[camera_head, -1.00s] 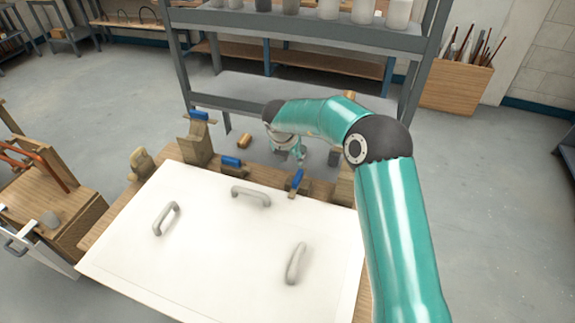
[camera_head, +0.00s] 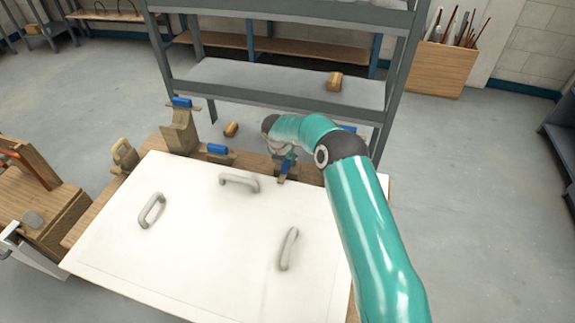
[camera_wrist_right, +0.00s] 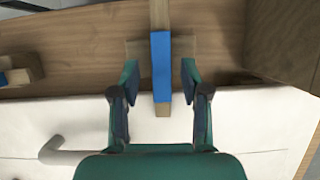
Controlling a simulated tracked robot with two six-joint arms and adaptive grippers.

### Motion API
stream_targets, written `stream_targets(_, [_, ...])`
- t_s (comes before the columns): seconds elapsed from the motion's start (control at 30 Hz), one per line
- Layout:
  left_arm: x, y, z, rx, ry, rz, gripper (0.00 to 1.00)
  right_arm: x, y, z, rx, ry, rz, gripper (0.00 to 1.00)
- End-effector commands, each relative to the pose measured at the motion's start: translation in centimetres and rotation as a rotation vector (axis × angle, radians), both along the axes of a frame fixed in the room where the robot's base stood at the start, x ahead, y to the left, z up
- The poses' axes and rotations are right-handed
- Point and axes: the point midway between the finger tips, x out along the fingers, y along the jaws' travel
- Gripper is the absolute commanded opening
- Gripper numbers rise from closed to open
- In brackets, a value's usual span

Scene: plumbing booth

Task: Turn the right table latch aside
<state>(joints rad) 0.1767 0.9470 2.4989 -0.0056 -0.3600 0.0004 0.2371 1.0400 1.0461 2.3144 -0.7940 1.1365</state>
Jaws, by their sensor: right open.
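The right table latch is a wooden bar with a blue sleeve (camera_head: 284,168) at the back edge of the white panel (camera_head: 215,225). In the right wrist view the blue sleeve (camera_wrist_right: 161,50) runs upright between the fingers, and the bar's wooden end lies over the white panel edge (camera_wrist_right: 255,118). My right gripper (camera_head: 284,157) is over the latch. In the wrist view its open fingers (camera_wrist_right: 160,75) stand on either side of the blue sleeve, with a visible gap each side. My left gripper is out of view.
Another blue-sleeved latch (camera_head: 217,150) lies to the left, and a taller wooden piece with a blue top (camera_head: 180,130) stands beyond it. Grey handles (camera_head: 152,211) rise from the panel. A grey shelf (camera_head: 290,90) stands behind. In the wrist view a wooden block (camera_wrist_right: 285,40) is at right.

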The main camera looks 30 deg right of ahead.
Motion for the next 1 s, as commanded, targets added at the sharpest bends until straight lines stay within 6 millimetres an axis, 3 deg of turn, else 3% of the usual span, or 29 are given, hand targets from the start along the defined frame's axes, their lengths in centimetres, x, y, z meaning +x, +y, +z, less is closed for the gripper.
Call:
stream_targets(0.13, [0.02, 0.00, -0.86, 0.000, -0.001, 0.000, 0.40, 0.31, -0.39, -1.17, -0.001, -0.001, 0.000, 0.46])
stream_targets(0.47, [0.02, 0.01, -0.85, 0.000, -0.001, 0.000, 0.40, 0.36, -0.46, -1.26, 0.000, 0.000, 0.000, 0.46])
stream_targets(0.73, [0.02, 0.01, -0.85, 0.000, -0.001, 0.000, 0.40, 0.36, -0.45, -1.24, 0.000, -0.001, 0.000, 0.03])
stream_targets(1.0, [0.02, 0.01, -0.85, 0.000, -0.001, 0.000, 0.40, 0.39, -0.43, -1.22, 0.000, -0.002, 0.001, 0.00])
